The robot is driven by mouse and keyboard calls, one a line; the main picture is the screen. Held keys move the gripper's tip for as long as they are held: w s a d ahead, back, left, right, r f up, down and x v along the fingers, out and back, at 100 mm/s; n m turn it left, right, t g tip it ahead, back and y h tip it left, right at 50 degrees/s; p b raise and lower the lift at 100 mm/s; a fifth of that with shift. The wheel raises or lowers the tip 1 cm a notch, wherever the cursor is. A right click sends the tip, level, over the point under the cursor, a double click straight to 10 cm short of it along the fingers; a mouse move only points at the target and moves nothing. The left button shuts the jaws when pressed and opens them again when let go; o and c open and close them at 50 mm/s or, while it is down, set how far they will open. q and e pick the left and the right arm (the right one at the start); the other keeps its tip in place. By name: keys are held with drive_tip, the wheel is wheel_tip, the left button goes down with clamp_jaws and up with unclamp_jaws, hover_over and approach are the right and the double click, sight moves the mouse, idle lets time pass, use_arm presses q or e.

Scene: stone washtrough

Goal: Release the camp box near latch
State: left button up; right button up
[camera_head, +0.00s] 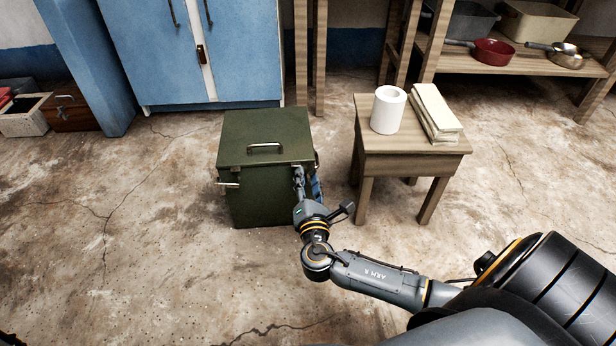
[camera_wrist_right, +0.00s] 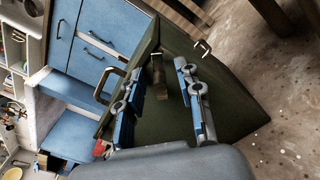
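The camp box (camera_head: 262,190) is a dark green box with its lid down, standing on the floor left of centre in the head view. A metal handle (camera_head: 265,148) lies on its lid. My right gripper (camera_head: 299,178) is at the box's front right edge, just below the lid. In the right wrist view my right gripper (camera_wrist_right: 159,68) has its two fingers apart, with a brownish metal latch (camera_wrist_right: 158,82) between them against the green box (camera_wrist_right: 222,100). I cannot tell whether either finger touches the latch. My left gripper is out of view.
A wooden stool (camera_head: 412,160) with a white roll (camera_head: 388,110) and folded cloths (camera_head: 436,112) stands close right of the box. A blue cupboard (camera_head: 190,60) is behind it. A shelf (camera_head: 510,65) with pans is back right. The floor in front and left is clear.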

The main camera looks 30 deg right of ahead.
clamp_jaws()
drive_tip(key=shift+s+d+f, duration=0.1)
drive_tip(key=shift+d+f, duration=0.05)
drive_tip(key=shift+f, duration=0.05)
idle(0.6)
drive_tip(key=shift+d+f+m, duration=0.1)
drive_tip(key=shift+m, duration=0.3)
drive_tip(key=shift+s+d+f+m+b, duration=0.1)
drive_tip(key=shift+f+m+b, duration=0.2)
drive_tip(key=shift+m, duration=0.55)
drive_tip(key=shift+s+d+f+m+b, duration=0.15)
drive_tip(key=shift+m+b, duration=0.3)
drive_tip(key=shift+m, duration=0.45)
drive_tip(key=shift+w+d+f+m+b, duration=0.1)
drive_tip(key=shift+f+m+b, duration=0.2)
drive_tip(key=shift+m, duration=0.55)
drive_tip(key=shift+a+r, duration=0.1)
